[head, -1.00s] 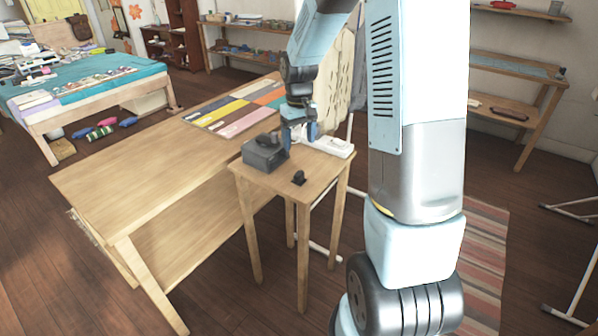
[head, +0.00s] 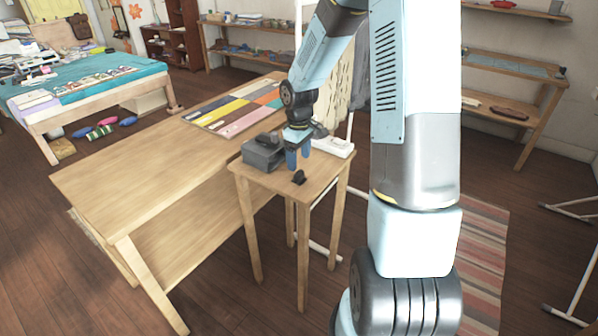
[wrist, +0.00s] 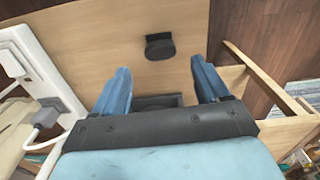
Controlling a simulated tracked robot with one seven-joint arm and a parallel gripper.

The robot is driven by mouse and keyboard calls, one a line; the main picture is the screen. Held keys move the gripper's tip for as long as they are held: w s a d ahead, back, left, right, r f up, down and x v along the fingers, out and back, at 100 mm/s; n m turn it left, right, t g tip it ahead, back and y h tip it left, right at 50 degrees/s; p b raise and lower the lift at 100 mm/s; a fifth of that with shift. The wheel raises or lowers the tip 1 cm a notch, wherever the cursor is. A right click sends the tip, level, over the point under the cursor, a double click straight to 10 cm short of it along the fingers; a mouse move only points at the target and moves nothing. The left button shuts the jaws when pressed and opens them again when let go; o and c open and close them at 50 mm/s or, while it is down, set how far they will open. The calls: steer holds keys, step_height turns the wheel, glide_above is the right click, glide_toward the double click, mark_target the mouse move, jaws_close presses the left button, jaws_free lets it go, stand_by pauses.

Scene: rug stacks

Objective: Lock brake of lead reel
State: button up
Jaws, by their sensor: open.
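A small black piece (head: 299,178) stands near the front edge of the small wooden side table (head: 320,175); in the wrist view the black piece (wrist: 160,46) has a rounded base and lies ahead of the fingers. A dark grey box (head: 262,154) with a raised top sits at the table's left. I cannot tell for sure which of these is the lead reel or its brake. My gripper (head: 298,157) is open and empty, just right of the box and behind the black piece. Its blue fingers (wrist: 158,88) are wide apart in the wrist view, with a dark shape low between them that I cannot identify.
A white socket strip (head: 333,147) lies at the side table's back right; in the wrist view this strip (wrist: 40,65) has a grey plug and cable. A large wooden table (head: 140,175) with colour swatches (head: 235,110) stands left. The side table's front right is clear.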

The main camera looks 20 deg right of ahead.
mark_target(299, 173)
steer(key=shift+f, duration=2.95)
steer(key=shift+c, duration=0.3)
steer(key=c, duration=1)
steer(key=shift+m, duration=0.4)
steer(key=o, duration=1.1)
steer(key=shift+c, duration=0.2)
step_height(299, 173, up, 14)
steer(key=shift+f, duration=0.15)
